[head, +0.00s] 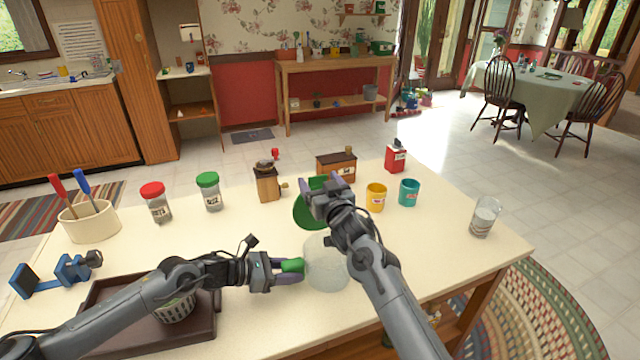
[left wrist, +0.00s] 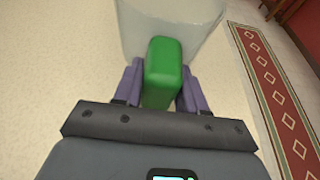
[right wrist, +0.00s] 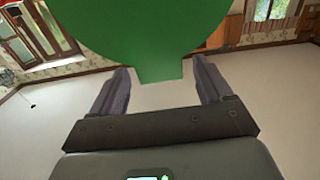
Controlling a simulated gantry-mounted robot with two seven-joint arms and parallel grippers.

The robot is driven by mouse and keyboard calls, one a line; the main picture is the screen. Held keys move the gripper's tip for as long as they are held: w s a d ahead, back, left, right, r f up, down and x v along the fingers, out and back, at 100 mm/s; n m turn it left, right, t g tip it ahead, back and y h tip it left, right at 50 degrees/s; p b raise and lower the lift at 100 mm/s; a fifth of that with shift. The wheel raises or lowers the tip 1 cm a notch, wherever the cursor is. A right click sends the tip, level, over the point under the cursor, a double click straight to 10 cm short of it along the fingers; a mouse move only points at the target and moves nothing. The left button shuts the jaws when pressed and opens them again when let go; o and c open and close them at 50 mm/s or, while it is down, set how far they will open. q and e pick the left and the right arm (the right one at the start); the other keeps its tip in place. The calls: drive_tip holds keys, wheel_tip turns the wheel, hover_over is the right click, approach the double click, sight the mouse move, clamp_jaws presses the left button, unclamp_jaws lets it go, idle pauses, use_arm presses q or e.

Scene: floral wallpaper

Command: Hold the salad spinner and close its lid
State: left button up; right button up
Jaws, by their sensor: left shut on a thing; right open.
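The salad spinner has a clear bowl (head: 327,268) standing on the table, with a green handle (left wrist: 163,70) at its left side. My left gripper (head: 289,266) is shut on that handle, its fingers on both sides of it. The green round lid (head: 308,209) stands tilted up at the far side of the bowl. My right gripper (head: 325,190) is over the lid, partly covering it in the head view. In the right wrist view the lid's green tab (right wrist: 160,72) lies between the open fingers (right wrist: 165,88), with gaps on both sides.
A dark tray (head: 205,333) with a strainer (head: 175,308) lies left of the bowl, under my left arm. Yellow (head: 376,197) and teal (head: 409,192) mugs stand close right of the lid. A wooden grinder (head: 267,184) and box (head: 336,166) stand behind. A glass (head: 484,216) stands far right.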

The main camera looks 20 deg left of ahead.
drive_tip(key=shift+c, duration=0.3)
clamp_jaws()
